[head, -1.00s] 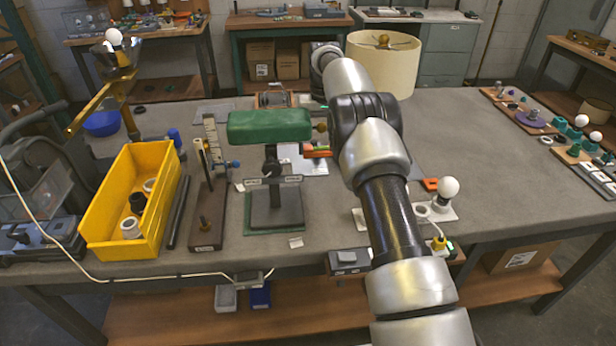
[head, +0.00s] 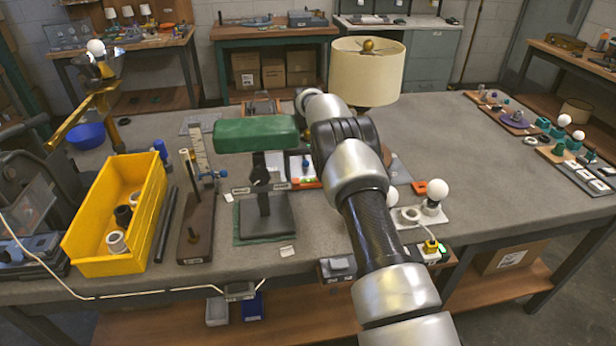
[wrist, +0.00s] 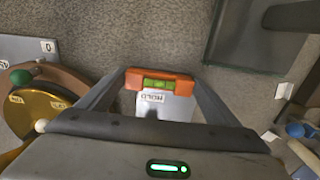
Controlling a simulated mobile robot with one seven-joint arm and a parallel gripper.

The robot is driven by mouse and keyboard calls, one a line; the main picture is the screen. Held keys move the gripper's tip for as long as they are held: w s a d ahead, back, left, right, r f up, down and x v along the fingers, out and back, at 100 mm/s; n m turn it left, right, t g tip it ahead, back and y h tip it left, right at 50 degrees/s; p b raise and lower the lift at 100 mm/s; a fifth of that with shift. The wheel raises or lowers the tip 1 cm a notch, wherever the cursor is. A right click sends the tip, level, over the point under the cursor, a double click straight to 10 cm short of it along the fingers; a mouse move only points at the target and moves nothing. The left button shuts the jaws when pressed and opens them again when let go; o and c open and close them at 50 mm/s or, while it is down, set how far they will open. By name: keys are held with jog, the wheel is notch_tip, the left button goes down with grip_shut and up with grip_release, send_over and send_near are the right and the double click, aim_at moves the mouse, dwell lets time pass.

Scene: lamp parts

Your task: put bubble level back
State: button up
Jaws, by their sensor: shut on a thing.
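The bubble level is an orange bar with a green vial. In the wrist view the bubble level (wrist: 160,82) lies between the fingertips of my gripper (wrist: 155,88), which is shut on it. A white card marked "HOLD" (wrist: 165,105) shows just beneath the level. In the head view the level (head: 308,184) shows as a small orange-red strip with green, right of the green-shaded lamp (head: 256,134). My arm hides the gripper there. I cannot tell whether the level touches the surface below it.
A yellow bin (head: 118,215) with parts stands at the left. A dark plate (wrist: 255,35) and a brass disc (wrist: 38,112) flank my gripper in the wrist view. A white bulb (head: 434,192) and a cream lampshade (head: 367,72) are near my arm. The right tabletop has free room.

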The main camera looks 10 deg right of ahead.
aim_at(308, 180)
jog(key=o, duration=1.2)
jog(key=shift+f, duration=0.1)
notch_tip(308, 180, up, 12)
jog(key=shift+r+p, duration=0.2)
jog(key=shift+p, duration=0.45)
